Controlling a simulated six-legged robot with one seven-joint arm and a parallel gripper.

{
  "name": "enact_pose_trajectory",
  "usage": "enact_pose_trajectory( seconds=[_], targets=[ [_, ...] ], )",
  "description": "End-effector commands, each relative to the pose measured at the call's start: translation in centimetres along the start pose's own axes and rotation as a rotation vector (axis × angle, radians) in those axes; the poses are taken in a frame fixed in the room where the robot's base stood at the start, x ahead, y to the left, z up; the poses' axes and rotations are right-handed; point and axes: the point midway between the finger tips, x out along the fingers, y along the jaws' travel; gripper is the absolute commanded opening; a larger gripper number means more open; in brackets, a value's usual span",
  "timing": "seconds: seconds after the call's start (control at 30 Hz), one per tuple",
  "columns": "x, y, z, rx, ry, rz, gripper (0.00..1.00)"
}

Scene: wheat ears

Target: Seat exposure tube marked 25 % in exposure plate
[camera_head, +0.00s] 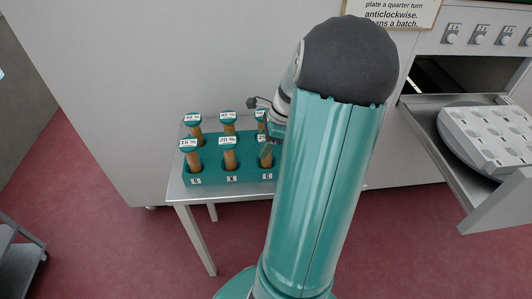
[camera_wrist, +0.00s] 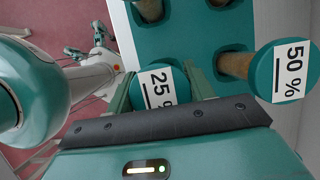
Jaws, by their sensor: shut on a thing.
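The exposure tube marked 25 % (camera_wrist: 158,88) has a green cap with a white label, seen close in the wrist view. My gripper (camera_wrist: 160,90) is shut on its cap, one finger on each side. In the head view the 25 % tube (camera_head: 265,151) is in the front right place of the green rack (camera_head: 215,178), partly hidden by my arm. The exposure plate (camera_head: 490,135) is light grey with several round holes and lies in an open drawer at the right of the head view.
Other capped tubes stand in the rack, marked 15 % (camera_head: 189,156), 20 % (camera_head: 228,153) and 50 % (camera_wrist: 285,70) among them. The rack stands on a small grey table (camera_head: 185,192). The drawer (camera_head: 465,185) juts out from a cabinet with knobs. Red floor lies between.

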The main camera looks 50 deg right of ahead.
Motion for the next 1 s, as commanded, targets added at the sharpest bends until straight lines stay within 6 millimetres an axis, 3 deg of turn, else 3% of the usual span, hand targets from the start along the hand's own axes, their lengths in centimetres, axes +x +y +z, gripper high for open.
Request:
enact_pose_trajectory(
  seconds=[0.23,0.63,1.0],
  targets=[
    [-1.2,-0.1,0.5,-0.002,0.002,-0.003,0.12],
    [-8.2,-0.1,3.4,-0.002,0.002,-0.004,0.12],
    [-9.3,0.0,3.9,0.0,0.0,0.0,0.12]
  ],
)
